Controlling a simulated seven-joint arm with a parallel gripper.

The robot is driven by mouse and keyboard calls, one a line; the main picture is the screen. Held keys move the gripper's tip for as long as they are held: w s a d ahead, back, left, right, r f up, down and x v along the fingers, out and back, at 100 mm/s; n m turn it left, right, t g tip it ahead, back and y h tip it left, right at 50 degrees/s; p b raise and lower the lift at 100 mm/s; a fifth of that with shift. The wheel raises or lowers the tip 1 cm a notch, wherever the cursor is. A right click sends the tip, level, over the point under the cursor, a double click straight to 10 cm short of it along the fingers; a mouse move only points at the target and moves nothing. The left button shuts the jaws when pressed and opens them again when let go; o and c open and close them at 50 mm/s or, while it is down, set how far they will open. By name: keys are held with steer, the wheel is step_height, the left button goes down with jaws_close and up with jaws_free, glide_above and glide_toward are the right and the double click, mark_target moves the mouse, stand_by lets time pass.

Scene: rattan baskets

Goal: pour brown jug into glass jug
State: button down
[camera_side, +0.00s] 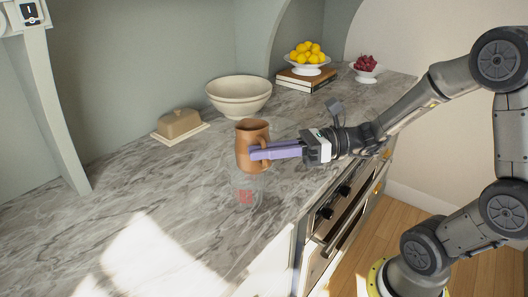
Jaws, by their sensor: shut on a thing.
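The brown jug (246,137) is held up above the counter, slightly tilted, with its handle towards my gripper. My gripper (256,153) has purple fingers and is shut on the brown jug at its handle side. The glass jug (247,191) stands on the counter directly below the brown jug in this view. It is clear and hard to make out, with a red mark on its front. Its upper part is partly hidden behind the brown jug. I cannot see any contents leaving the brown jug.
A cream bowl (238,104) and a tan butter dish (180,124) stand behind on the marble counter (110,217). Lemons (307,53) sit in a raised dish on books (301,82). Red fruit (366,63) is further right. An oven (340,215) is below the counter edge. The left counter is clear.

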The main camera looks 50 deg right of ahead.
mark_target(260, 137)
steer(key=shift+s+r+m+g, duration=0.1)
steer(key=shift+r+m+g, duration=0.2)
steer(key=shift+r+m, duration=0.95)
stand_by(0.5)
steer(key=shift+w+d+f+m+g, duration=0.15)
steer(key=shift+w+m+g, duration=0.15)
steer(key=shift+m, duration=0.75)
steer(key=shift+w+d+f+m+g, duration=0.1)
steer(key=shift+w+f+m+g, duration=0.15)
steer(key=shift+m, duration=0.75)
steer(key=shift+w+d+r+m+g, duration=0.25)
steer(key=shift+w+m, duration=0.3)
steer(key=shift+m, duration=0.3)
steer(key=shift+w+d+m+g, duration=0.1)
steer(key=shift+w+d+m, duration=0.25)
steer(key=shift+w+m, duration=0.35)
steer(key=shift+s, duration=0.2)
steer(key=shift+s+a+r+n, duration=0.25)
steer(key=shift+s+n, duration=0.25)
steer(key=shift+n, duration=0.45)
steer(key=shift+s+a+n+t, duration=0.35)
steer(key=shift+s+n+t, duration=0.25)
steer(key=shift+n, duration=0.6)
